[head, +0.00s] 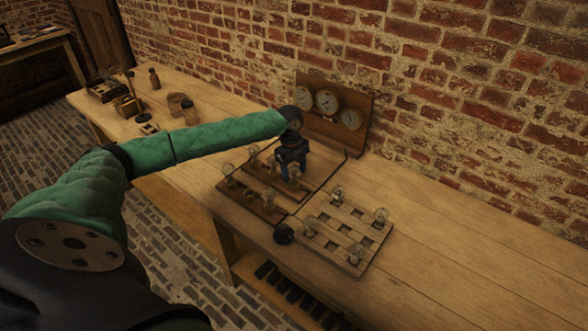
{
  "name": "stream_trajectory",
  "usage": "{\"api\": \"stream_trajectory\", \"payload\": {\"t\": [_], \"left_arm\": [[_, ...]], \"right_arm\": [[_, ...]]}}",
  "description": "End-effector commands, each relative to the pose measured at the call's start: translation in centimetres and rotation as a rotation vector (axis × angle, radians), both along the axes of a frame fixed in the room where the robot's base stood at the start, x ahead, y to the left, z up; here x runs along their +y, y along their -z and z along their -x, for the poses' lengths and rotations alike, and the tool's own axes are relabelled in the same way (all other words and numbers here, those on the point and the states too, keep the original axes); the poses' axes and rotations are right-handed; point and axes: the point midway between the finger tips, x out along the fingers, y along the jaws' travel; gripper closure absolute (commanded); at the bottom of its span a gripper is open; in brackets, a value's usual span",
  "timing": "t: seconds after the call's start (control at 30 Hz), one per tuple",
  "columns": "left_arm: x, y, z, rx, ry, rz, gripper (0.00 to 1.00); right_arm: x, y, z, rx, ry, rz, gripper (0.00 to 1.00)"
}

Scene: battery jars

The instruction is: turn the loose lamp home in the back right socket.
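My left gripper (291,172) points down over the back right part of the wooden socket board (311,187). A small glass lamp (294,174) shows at its fingertips. The view is too small to tell whether the fingers are closed on it or only around it. The socket under it is hidden by the gripper and lamp. Other lamps stand on the board, one at the back left (254,151) and one at the left edge (228,169). My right gripper is not in view.
A slotted wooden rack (343,232) with several glass lamps stands right of the board. A panel with three gauges (333,118) stands behind. Bottles and small boxes (126,106) are far left. The bench's right side is clear.

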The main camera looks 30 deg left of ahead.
Motion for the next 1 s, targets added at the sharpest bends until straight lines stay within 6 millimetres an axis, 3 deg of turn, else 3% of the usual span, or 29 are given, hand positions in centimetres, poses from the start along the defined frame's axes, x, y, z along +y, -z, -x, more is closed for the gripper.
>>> {"api": "stream_trajectory", "payload": {"t": [0.03,0.2,0.23,0.37,0.8,1.0], "left_arm": [[0.0,0.0,0.0,0.0,0.0,0.0,0.52],[0.0,0.0,0.0,0.0,0.0,0.0,0.86],[0.0,0.0,0.0,0.0,0.0,0.0,0.87],[0.0,-0.2,0.0,0.0,0.038,0.0,0.87],[0.0,-0.1,0.0,0.002,0.468,0.0,0.87],[0.0,0.0,0.1,0.002,0.559,0.0,0.87]], "right_arm": [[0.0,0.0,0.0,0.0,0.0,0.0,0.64],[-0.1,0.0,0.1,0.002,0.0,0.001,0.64],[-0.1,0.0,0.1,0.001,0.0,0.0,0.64],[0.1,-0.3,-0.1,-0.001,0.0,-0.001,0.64],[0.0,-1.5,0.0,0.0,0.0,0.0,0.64],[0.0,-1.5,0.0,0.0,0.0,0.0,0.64]]}}
